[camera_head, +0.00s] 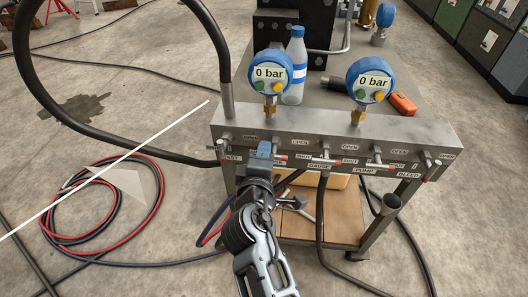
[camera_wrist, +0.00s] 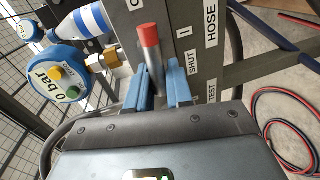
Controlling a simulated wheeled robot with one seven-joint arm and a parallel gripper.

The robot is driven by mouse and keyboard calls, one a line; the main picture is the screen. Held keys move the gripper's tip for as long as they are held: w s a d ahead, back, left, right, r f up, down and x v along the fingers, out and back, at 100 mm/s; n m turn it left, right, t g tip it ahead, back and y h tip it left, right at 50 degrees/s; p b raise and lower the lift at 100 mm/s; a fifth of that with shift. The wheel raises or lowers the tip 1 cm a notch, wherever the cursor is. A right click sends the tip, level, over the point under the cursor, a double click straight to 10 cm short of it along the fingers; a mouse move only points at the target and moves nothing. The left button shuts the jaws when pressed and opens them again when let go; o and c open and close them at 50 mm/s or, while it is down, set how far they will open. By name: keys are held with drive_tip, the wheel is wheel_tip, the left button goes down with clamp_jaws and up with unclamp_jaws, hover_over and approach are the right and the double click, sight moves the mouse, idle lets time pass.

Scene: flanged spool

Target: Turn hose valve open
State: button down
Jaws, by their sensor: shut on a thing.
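The hose valve lever shows in the wrist view as a grey rod with a red tip (camera_wrist: 150,36), standing between the blue fingers of my gripper (camera_wrist: 160,82). My gripper is shut on the lever. "HOSE" and "SHUT" labels are beside it on the grey manifold (camera_wrist: 215,72). In the head view my gripper (camera_head: 267,151) is at the front of the manifold (camera_head: 345,128), left of its middle. A red lever tip (camera_head: 283,157) pokes out to its right, roughly level. My gripper hides the valve body there.
Similar levers flank it, including the test lever (camera_head: 221,151), gauge lever (camera_head: 323,161) and bleed lever (camera_head: 427,160). Two blue gauges (camera_head: 270,72) (camera_head: 370,78) read 0 bar. A bottle (camera_head: 295,66) stands behind. A black hose (camera_head: 130,146) arches left; coiled hoses (camera_head: 100,205) lie on the floor.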

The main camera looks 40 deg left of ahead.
drive_tip(key=shift+f+n, duration=0.15)
drive_tip(key=shift+n, duration=0.25)
drive_tip(key=c, duration=1.2)
unclamp_jaws()
drive_tip(key=shift+s, duration=0.1)
drive_tip(key=v, duration=0.7)
drive_tip(key=shift+s+d, duration=0.15)
drive_tip(key=shift+s, duration=0.15)
